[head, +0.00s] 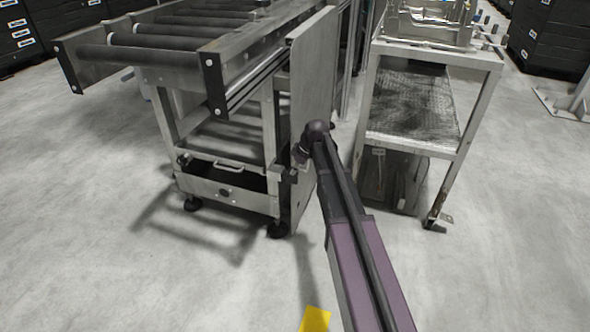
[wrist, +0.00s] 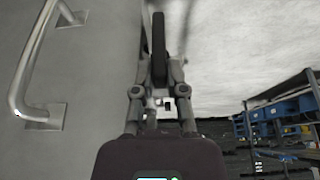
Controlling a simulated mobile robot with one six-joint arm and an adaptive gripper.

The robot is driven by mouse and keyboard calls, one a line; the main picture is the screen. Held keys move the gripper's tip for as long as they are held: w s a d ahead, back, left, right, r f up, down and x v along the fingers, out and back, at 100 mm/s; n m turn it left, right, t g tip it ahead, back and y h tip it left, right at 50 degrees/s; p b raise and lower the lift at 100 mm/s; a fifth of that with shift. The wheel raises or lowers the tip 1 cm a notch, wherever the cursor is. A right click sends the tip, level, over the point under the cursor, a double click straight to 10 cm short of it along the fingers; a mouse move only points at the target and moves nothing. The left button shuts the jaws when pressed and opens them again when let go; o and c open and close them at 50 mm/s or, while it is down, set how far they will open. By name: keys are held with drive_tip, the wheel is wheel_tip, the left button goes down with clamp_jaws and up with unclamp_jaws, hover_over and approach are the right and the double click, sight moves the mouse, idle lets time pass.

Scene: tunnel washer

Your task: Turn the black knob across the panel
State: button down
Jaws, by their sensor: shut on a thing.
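The grey panel (head: 312,85) stands upright, seen at a steep angle in the head view, at the end of the roller conveyor. In the wrist view the panel (wrist: 70,130) fills the left side. The black knob (wrist: 158,45) shows there as a dark, narrow upright shape beside the panel's edge. My gripper (wrist: 160,70) has its fingers on either side of the knob and is shut on it. In the head view my gripper (head: 299,152) is at the panel's edge, small and dark; the knob cannot be told apart from it there.
A metal bar handle (wrist: 32,65) stands out from the panel on the left. The roller conveyor (head: 165,55) is left of the panel, and a metal shelf cart (head: 455,150) is to the right. Open floor (head: 120,270) lies in front.

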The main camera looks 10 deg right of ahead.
drive_tip(key=shift+w+g, duration=0.15)
drive_tip(key=shift+g, duration=0.15)
drive_tip(key=shift+w+d+f+m+g+y+b, duration=0.15)
drive_tip(key=shift+w+d+m+g+y+b, duration=0.1)
drive_tip(key=shift+g+y+b, duration=0.6)
drive_tip(key=shift+w+d+f+m+g+y+b, duration=0.1)
drive_tip(key=shift+w+f+m+g+y+b, duration=0.2)
drive_tip(key=shift+g+b, duration=0.5)
drive_tip(key=shift+w+d+m+g+y+b, duration=0.2)
drive_tip(key=shift+g+y+b, duration=0.45)
drive_tip(key=shift+g, duration=0.5)
drive_tip(key=shift+s, duration=0.1)
drive_tip(key=c, duration=0.7)
unclamp_jaws()
drive_tip(key=shift+r+p, duration=0.2)
drive_tip(key=shift+p, duration=0.25)
